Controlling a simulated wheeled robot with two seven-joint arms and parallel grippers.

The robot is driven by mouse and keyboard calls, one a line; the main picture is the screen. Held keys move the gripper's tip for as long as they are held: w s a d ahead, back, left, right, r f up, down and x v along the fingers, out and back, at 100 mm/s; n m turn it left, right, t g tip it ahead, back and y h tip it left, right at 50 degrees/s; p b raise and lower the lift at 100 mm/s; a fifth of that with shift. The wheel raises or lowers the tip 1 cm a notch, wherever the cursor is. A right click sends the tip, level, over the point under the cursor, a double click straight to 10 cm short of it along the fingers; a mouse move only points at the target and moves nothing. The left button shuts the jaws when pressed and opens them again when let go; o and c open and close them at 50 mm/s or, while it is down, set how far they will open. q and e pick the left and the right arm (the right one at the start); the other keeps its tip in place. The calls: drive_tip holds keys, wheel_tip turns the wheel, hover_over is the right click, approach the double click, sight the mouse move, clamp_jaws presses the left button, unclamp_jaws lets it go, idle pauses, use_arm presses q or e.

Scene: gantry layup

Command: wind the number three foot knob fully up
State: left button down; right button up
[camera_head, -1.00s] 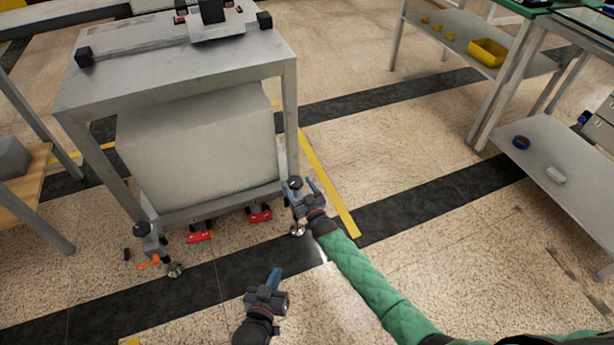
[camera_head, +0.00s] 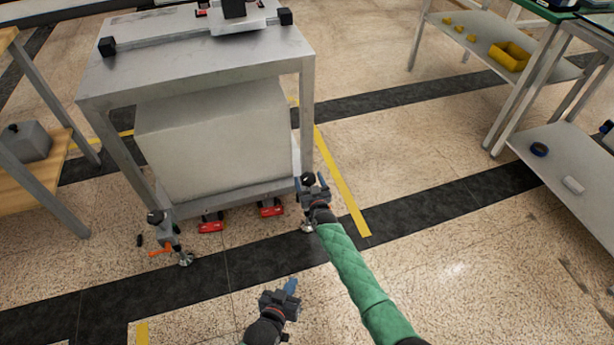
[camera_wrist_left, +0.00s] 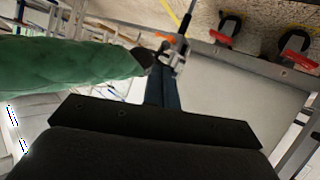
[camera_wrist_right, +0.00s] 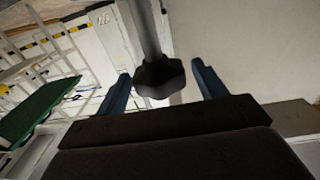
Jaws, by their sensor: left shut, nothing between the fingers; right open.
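A dark lobed foot knob (camera_wrist_right: 158,78) on a grey rod sits between the spread blue fingers of my right gripper (camera_wrist_right: 160,82), which is open and not closed on it. In the head view this knob (camera_head: 307,179) is at the front right leg of the metal table (camera_head: 190,72), with my right gripper (camera_head: 318,188) beside it. Another foot knob (camera_head: 155,217) stands at the front left leg. I can read no number on either knob. My left gripper (camera_head: 289,287) is shut and empty, low over the floor in front of the table; its fingers (camera_wrist_left: 162,92) are together.
Two red-pedalled casters (camera_head: 211,223) (camera_head: 270,207) sit under the table between the front feet. An orange lever (camera_head: 160,250) sticks out by the left foot. A shelf bench (camera_head: 570,175) stands at the right and a wooden-shelved bench at the left. Floor in front is clear.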

use_arm(q)
drive_tip(key=shift+t, duration=0.8)
drive_tip(key=shift+w+d+r, duration=0.1)
drive_tip(key=shift+w+r, duration=0.3)
drive_tip(key=shift+r, duration=0.45)
drive_tip(key=shift+w+a+r, duration=0.1)
drive_tip(key=shift+w+r, duration=0.3)
drive_tip(key=shift+r, duration=0.4)
drive_tip(key=shift+w+d+r, duration=0.1)
drive_tip(key=shift+w+r, duration=0.3)
drive_tip(key=shift+r, duration=0.45)
use_arm(e)
drive_tip(key=shift+x, duration=1.4)
drive_tip(key=c, duration=1)
